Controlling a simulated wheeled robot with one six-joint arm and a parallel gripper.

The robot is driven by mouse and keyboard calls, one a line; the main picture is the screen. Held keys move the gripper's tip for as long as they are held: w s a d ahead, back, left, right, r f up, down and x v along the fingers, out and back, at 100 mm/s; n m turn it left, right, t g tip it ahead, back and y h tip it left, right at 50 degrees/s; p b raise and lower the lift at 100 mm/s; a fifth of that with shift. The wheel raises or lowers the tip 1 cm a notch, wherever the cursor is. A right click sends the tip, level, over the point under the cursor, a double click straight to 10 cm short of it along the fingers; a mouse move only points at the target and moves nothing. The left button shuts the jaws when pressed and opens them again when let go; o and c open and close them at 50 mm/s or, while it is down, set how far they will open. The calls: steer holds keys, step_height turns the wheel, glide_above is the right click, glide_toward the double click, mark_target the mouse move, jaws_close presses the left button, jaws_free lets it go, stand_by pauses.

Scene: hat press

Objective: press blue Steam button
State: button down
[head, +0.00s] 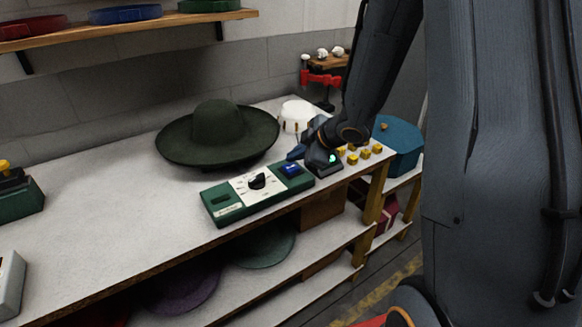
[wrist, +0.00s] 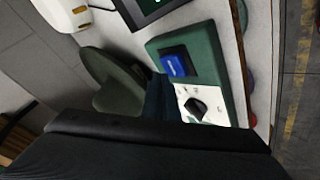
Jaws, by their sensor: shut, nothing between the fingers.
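The blue Steam button (head: 291,169) sits at the right end of a green control box (head: 222,210) with a white panel and a black knob (head: 257,181). In the wrist view the blue button (wrist: 174,65) and the knob (wrist: 196,107) both show clearly. My gripper (head: 293,153) is shut and empty, its fingertips just behind and above the button in the head view. In the wrist view my fingertips (wrist: 161,78) are beside the button's near edge. I cannot tell whether they touch it. The button's label is too small to read.
A dark green hat (head: 216,125) lies behind the control box. A small dark device with a lit screen (head: 332,158) stands right of the box, with several yellow blocks (head: 353,158) beyond. A white appliance (head: 297,116) stands behind my wrist.

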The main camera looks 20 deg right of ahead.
mark_target(295, 168)
stand_by(0.4)
steer(key=shift+f, duration=0.45)
steer(key=shift+f+b, duration=0.5)
steer(key=shift+b, duration=0.05)
stand_by(0.6)
steer(key=shift+r, duration=0.15)
steer(key=shift+r+p, duration=0.8)
steer(key=shift+p, duration=0.3)
step_height(295, 168, up, 5)
steer(key=p, duration=0.5)
stand_by(0.7)
